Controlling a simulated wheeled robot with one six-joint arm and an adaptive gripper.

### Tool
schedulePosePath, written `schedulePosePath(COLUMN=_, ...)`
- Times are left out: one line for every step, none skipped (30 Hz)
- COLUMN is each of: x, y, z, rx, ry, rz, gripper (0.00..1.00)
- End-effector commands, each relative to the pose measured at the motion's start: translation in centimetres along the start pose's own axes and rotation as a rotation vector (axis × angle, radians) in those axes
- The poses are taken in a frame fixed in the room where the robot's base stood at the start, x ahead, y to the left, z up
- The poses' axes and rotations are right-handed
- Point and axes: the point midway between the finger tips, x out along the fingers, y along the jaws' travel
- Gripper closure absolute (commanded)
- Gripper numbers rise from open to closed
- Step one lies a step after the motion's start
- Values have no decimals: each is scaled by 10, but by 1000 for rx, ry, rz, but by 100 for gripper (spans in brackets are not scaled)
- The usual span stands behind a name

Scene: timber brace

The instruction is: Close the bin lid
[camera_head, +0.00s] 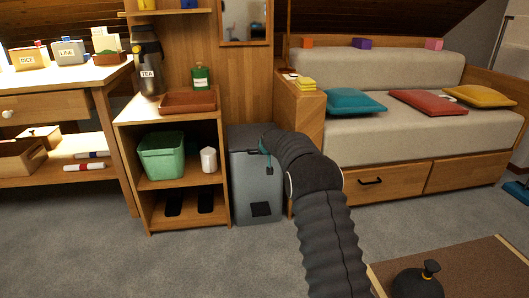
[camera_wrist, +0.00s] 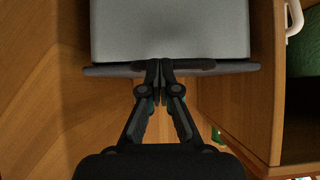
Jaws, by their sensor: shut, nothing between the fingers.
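The grey bin (camera_head: 243,188) stands on the floor between the open shelf unit and the wooden cabinet beside the sofa. Its grey lid (camera_head: 243,131) is at the top, partly hidden by my arm; I cannot tell whether it is fully down. In the wrist view the bin's smooth grey face (camera_wrist: 170,30) fills the top middle, and the lid edge (camera_wrist: 105,71) runs across as a thin strip. My gripper (camera_wrist: 160,66) is shut and empty, its fingertips overlapping the dark middle of that strip; contact is unclear. In the head view my gripper (camera_head: 268,168) is at the bin's upper front.
The shelf unit (camera_head: 185,187) is close on the bin's left, holding a green basket (camera_head: 162,157) and a white cup (camera_head: 208,160). The wooden cabinet (camera_head: 300,115) is close on its right. Carpet (camera_head: 190,265) in front is clear. A black round object (camera_head: 417,284) is at lower right.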

Motion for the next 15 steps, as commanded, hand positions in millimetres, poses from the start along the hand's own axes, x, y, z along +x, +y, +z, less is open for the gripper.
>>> schedulePosePath(x=10, y=0, z=20, rx=0, ry=-34, rz=0, gripper=100)
schedulePosePath(x=9, y=0, z=18, rx=0, ry=-33, rz=0, gripper=100)
schedulePosePath(x=7, y=0, z=16, rx=0, ry=-32, rz=0, gripper=100)
schedulePosePath(x=5, y=0, z=14, rx=0, ry=-31, rz=0, gripper=100)
schedulePosePath(x=3, y=0, z=12, rx=0, ry=-29, rz=0, gripper=100)
schedulePosePath(x=-1, y=0, z=8, rx=0, ry=-28, rz=0, gripper=100)
schedulePosePath(x=-5, y=0, z=4, rx=0, ry=-26, rz=0, gripper=100)
schedulePosePath(x=-9, y=0, z=0, rx=0, ry=-23, rz=0, gripper=100)
schedulePosePath(x=-15, y=0, z=-7, rx=0, ry=-18, rz=0, gripper=100)
schedulePosePath(x=-20, y=0, z=-13, rx=0, ry=-14, rz=0, gripper=100)
schedulePosePath(x=-24, y=0, z=-18, rx=0, ry=-10, rz=0, gripper=100)
schedulePosePath(x=-32, y=0, z=-26, rx=0, ry=-4, rz=0, gripper=100)
schedulePosePath(x=-36, y=0, z=-31, rx=0, ry=0, rz=0, gripper=100)
schedulePosePath(x=-33, y=0, z=-20, rx=0, ry=-6, rz=0, gripper=100)
schedulePosePath(x=-35, y=0, z=-14, rx=0, ry=-5, rz=0, gripper=100)
